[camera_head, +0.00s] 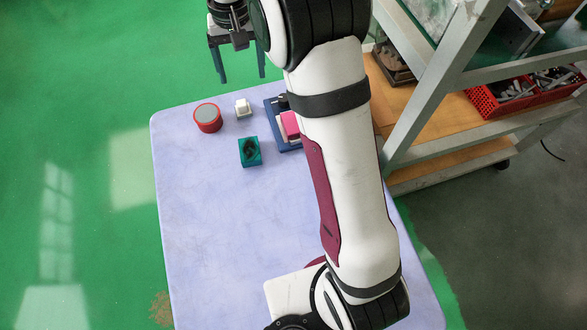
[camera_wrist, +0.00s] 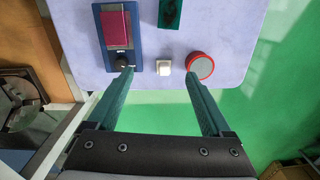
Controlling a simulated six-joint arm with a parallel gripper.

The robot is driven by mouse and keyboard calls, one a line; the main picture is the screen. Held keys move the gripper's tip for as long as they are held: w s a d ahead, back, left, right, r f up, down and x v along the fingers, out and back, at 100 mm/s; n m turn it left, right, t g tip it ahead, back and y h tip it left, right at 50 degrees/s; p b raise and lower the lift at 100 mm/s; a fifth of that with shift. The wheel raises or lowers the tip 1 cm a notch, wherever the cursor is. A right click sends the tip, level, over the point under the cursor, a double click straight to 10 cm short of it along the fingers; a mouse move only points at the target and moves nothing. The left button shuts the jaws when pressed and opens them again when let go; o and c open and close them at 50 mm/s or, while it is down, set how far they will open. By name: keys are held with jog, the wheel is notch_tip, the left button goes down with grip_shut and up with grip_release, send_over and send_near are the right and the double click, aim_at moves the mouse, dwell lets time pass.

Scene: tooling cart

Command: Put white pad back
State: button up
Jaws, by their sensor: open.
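The white pad (camera_head: 242,108) is a small white block standing on the pale lilac table top (camera_head: 230,220), near its far edge. In the wrist view the white pad (camera_wrist: 164,66) shows just beyond and between the fingertips, with nothing touching it. My gripper (camera_head: 242,79) is open and empty, beyond the table's far edge in the head view. In the wrist view my gripper (camera_wrist: 159,76) has its two teal fingers wide apart. A blue base (camera_wrist: 137,30) bears a pink block (camera_wrist: 117,28) and a dark knob (camera_wrist: 123,62); my arm partly hides it in the head view.
A red round piece with a grey top (camera_head: 207,117) stands left of the pad. A teal box with a dark top (camera_head: 250,152) lies nearer. A shelf cart (camera_head: 450,125) with a red basket (camera_head: 490,103) stands right. The table's left front is clear.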

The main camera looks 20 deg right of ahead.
jog(key=s+d+r+m, duration=0.1)
jog(key=s+r, duration=0.2)
jog(key=s, duration=0.5)
jog(key=s+d+r+m, duration=0.1)
jog(key=s+r, duration=0.2)
jog(key=s, duration=0.4)
jog(key=s+f+m, duration=0.1)
jog(key=s, duration=0.7)
jog(key=s+f+m+y, duration=0.1)
jog(key=s+f, duration=0.1)
jog(key=s, duration=0.7)
jog(key=shift+f+y, duration=0.25)
jog(key=shift+y, duration=0.05)
